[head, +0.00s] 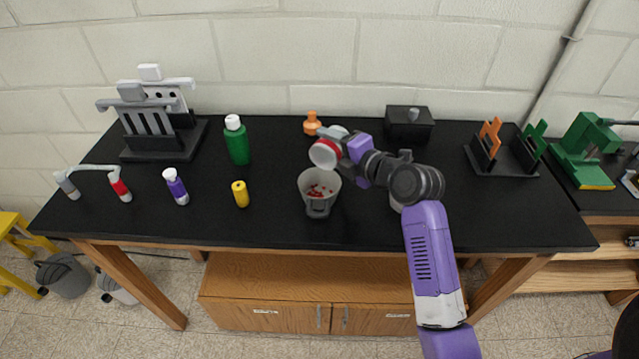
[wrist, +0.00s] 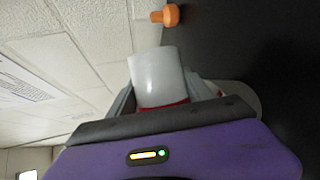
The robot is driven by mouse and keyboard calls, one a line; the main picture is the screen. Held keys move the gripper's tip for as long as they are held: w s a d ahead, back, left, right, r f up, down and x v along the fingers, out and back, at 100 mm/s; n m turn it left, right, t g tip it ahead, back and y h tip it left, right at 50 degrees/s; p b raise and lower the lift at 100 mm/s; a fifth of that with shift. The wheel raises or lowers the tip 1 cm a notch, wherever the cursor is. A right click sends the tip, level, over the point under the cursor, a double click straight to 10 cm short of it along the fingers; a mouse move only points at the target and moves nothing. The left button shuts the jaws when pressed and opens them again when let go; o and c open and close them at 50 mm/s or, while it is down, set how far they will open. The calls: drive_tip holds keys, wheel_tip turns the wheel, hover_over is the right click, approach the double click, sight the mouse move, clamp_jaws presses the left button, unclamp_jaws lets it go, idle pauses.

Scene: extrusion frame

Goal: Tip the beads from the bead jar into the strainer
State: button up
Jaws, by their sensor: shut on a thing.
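The bead jar (head: 326,153) is a white cup with a red band, tilted on its side above the strainer's rear rim. My gripper (head: 347,146) is shut on the jar from the right. In the wrist view the jar (wrist: 157,77) sits between the fingers of my gripper (wrist: 165,98), its red band close to the palm. The strainer (head: 318,204) is a grey cup-shaped container standing upright on the black table. Several red beads (head: 318,190) lie inside it. I cannot tell whether any beads are still in the jar.
An orange knobbed piece (head: 312,124) stands behind the jar. A yellow bottle (head: 240,194), a green bottle (head: 237,144) and a purple bottle (head: 177,189) stand to the left. A black box (head: 409,127) and a rack with orange and green pieces (head: 503,160) are to the right.

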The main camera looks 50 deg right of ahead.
sight(322, 168)
drive_tip(key=shift+s+a+r+n+t+h+b, duration=0.1)
drive_tip(key=shift+a+r+n+t+h+b, duration=0.35)
drive_tip(key=shift+b, duration=1.25)
drive_tip(key=shift+a+r+n+t+h+b, duration=0.15)
drive_tip(key=shift+n+b, duration=0.6)
drive_tip(key=shift+b, duration=0.95)
drive_tip(key=shift+s+a+r+n+t+h+b, duration=0.25)
drive_tip(key=shift+n+b, duration=0.4)
drive_tip(key=shift+b, duration=1.2)
drive_tip(key=shift+w+a+n+t+h+b, duration=0.1)
drive_tip(key=shift+a+n+t+h+b, duration=0.4)
drive_tip(key=shift+b, duration=1.3)
drive_tip(key=shift+s+a+r+n+t+y+b, duration=0.15)
drive_tip(key=shift+a+n+t+b, duration=0.2)
drive_tip(key=shift+n+b, duration=1)
drive_tip(key=shift+a+f+n+t+y+b, duration=0.1)
drive_tip(key=shift+a+n+t+b, duration=0.2)
drive_tip(key=shift+b, duration=2.05)
drive_tip(key=shift+s+a+n+t+b, duration=0.1)
drive_tip(key=shift+a+n+t+b, duration=0.45)
drive_tip(key=shift+b, duration=0.95)
drive_tip(key=shift+n+t+b, duration=0.15)
drive_tip(key=shift+n+b, duration=0.7)
drive_tip(key=shift+b, duration=0.65)
